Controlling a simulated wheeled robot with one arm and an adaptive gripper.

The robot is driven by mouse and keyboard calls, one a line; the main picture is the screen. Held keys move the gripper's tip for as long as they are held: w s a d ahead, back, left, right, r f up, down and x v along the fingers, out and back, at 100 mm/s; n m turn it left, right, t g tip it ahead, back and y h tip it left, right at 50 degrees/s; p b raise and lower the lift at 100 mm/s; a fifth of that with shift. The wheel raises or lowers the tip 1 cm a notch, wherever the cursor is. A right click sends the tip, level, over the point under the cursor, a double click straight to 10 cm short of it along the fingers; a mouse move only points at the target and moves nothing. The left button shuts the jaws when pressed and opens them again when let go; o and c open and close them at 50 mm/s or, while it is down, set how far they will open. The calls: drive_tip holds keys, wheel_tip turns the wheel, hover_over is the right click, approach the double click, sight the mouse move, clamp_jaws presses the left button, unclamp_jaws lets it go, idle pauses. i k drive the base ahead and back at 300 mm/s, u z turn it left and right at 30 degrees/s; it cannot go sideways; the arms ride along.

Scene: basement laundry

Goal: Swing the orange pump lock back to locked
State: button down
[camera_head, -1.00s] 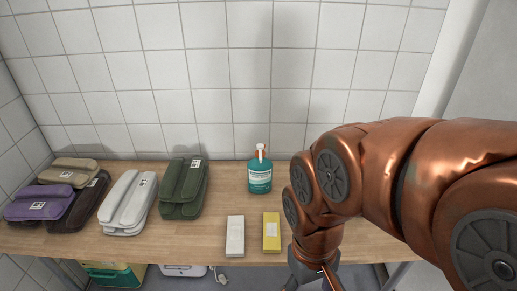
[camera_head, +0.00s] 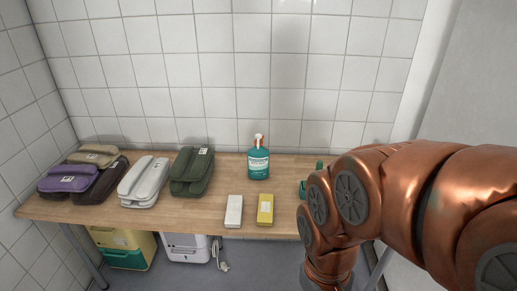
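A teal bottle (camera_head: 258,167) with a pale label stands upright near the back of the wooden table (camera_head: 180,213). Its pump head (camera_head: 258,138) is whitish, with a small orange lock (camera_head: 258,145) around the neck below it. The lock is too small for me to tell its position. My copper arm comes in from the right and bends down at the table's front right, apart from the bottle. My gripper is hidden below or behind the arm or is out of the picture.
A white box (camera_head: 234,210) and a yellow box (camera_head: 265,208) lie in front of the bottle. Dark green (camera_head: 190,172), white (camera_head: 144,182) and purple (camera_head: 66,178) cases lie to the left. A green thing (camera_head: 303,188) is partly hidden by my arm. Tiled wall stands behind.

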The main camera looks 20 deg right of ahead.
sight(261, 143)
drive_tip(key=u, duration=0.6)
drive_tip(key=i, duration=1.25)
drive_tip(key=u, duration=0.5)
